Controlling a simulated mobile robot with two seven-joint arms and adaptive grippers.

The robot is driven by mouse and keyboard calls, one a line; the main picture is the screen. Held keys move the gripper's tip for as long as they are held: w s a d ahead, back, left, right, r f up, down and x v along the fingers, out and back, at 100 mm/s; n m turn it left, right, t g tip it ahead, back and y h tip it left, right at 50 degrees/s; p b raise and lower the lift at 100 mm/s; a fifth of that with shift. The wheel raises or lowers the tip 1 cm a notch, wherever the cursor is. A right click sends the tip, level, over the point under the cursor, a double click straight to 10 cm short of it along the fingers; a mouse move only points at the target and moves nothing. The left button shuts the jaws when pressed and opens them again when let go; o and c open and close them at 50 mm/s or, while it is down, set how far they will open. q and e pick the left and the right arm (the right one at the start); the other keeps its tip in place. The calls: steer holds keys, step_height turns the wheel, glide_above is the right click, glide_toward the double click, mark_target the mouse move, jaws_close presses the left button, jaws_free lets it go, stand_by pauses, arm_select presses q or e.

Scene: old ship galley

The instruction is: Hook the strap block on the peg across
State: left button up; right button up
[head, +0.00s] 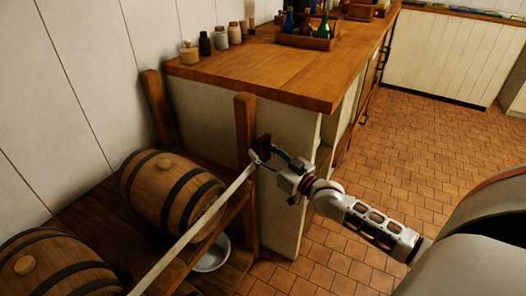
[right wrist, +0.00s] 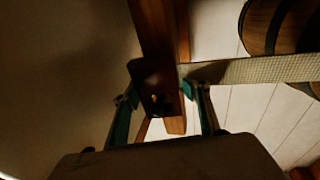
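The strap block (head: 263,145) is a small dark block at the end of a pale webbing strap (head: 195,229). It is close beside the upright wooden post (head: 245,125) at the corner of the barrel rack. My right gripper (head: 273,158) has its fingertips at the block. In the right wrist view the block (right wrist: 152,78) lies between the two teal-padded fingers (right wrist: 160,97), which appear to touch its sides. A small bright spot shows in the block's dark opening. The peg cannot be made out clearly, so I cannot tell whether the block is on it. My left gripper is out of view.
Two barrels (head: 170,190) lie on the rack, with the strap running in front of them. A metal bowl (head: 212,254) sits below. The wooden counter (head: 275,65) with jars and a bottle tray stands behind the post. The tiled floor at right is clear.

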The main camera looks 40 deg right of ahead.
steer(key=o, duration=0.6)
steer(key=shift+w+d+f, duration=0.1)
steer(key=shift+w+f, duration=0.2)
steer(key=shift+f, duration=0.05)
steer(key=shift+w+f, duration=0.2)
steer(key=shift+s+r, duration=0.15)
steer(key=shift+r, duration=0.1)
steer(key=shift+s+f, duration=0.1)
steer(key=shift+s, duration=0.15)
steer(key=s, duration=0.3)
steer(key=s+d, duration=0.1)
steer(key=s, duration=0.7)
steer(key=shift+s+d+f, duration=0.2)
steer(key=shift+d+f, duration=0.05)
steer(key=shift+f, duration=0.1)
